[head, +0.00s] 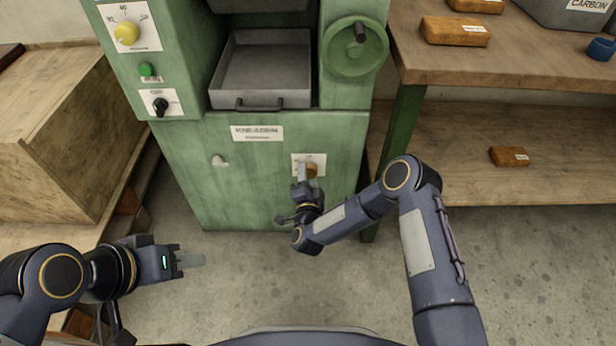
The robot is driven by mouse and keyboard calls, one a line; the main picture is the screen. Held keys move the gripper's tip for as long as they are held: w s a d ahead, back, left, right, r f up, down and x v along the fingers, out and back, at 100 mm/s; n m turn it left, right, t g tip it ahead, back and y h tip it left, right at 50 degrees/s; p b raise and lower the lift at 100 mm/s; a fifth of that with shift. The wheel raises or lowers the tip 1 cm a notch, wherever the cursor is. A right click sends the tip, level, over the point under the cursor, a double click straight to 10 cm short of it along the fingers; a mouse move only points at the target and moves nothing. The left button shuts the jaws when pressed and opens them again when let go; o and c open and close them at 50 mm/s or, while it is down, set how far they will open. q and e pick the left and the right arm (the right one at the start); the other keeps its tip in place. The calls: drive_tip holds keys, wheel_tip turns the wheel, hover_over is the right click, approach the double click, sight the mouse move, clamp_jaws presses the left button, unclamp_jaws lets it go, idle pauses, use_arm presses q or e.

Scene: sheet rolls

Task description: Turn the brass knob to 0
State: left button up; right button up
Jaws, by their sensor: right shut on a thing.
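The brass knob (312,170) sits on a small white scale plate (320,159) low on the front of the green machine (250,190). My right gripper (309,174) is at the knob and shut on it, covering part of the knob and plate. The scale marks are too small and partly hidden to read, so I cannot tell where the knob points. My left gripper (190,261) hangs over the floor at the lower left, away from the machine.
The machine also has a yellow dial (126,33), a green button (147,69), a black switch (160,106), a grey tray (262,75) and a green handwheel (354,50). A wooden bench (500,65) stands right, a wooden crate (60,150) left.

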drive_tip(key=shift+f+n, duration=0.1)
drive_tip(key=shift+n, duration=0.4)
drive_tip(key=o, duration=1)
drive_tip(key=s+p, duration=0.2)
drive_tip(key=s, duration=0.5)
drive_tip(key=shift+s, duration=0.4)
